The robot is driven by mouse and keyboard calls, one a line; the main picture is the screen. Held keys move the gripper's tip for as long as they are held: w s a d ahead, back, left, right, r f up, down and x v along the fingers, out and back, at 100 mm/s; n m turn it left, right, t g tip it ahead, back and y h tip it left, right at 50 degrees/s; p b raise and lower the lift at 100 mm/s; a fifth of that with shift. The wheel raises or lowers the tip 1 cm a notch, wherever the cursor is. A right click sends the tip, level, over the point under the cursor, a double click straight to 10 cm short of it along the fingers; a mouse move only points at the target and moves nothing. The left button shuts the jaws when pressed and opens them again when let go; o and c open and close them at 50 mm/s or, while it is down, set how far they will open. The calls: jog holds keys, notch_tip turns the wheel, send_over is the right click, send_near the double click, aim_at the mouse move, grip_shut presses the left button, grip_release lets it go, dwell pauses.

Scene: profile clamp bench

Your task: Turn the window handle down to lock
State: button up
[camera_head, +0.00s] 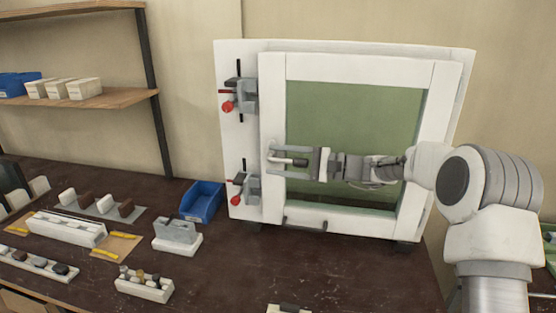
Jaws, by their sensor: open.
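A white window frame (246,194) with a green pane (350,120) stands upright on the bench. The window handle (292,161) is a small grey lever on the left side of the inner sash, pointing about level to the right. My gripper (288,160) is open at the handle, with one finger above it and one below. I cannot tell whether the fingers touch it. The gripper partly hides the handle, and my arm crosses in front of the pane from the right.
Two clamps with red knobs, an upper one (240,97) and a lower one (245,188), sit on the frame's left edge. A blue bin (202,202) stands left of the window. Several white blocks and fixtures cover the bench's left side. The bench (330,270) is mostly clear before the window.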

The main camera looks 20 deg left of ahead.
jog(key=shift+a, duration=0.25)
grip_shut()
dwell(1.4)
